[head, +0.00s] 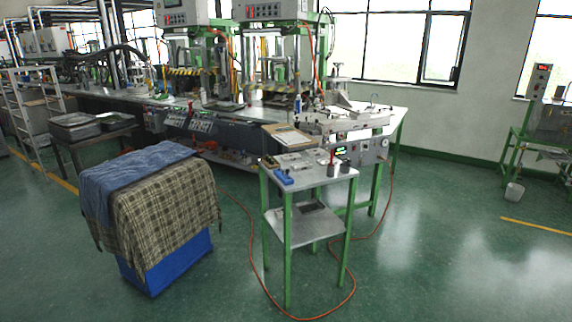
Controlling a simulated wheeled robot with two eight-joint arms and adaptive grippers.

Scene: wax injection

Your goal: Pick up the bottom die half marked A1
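Neither of my grippers is in view. A small green-legged table (312,180) stands in the middle. Flat light-grey metal pieces (293,160) lie on its top. They may be die halves, but they are too small to tell apart, and I cannot read any A1 marking. Small dark grey blocks (345,165) sit at the right of the top.
A blue item (283,177) and a red item (331,158) are also on the small table. Behind it is a long workbench (250,112) with machines. A cloth-covered blue bin (160,270) stands at left. An orange hose (252,245) crosses the floor. The right floor is open.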

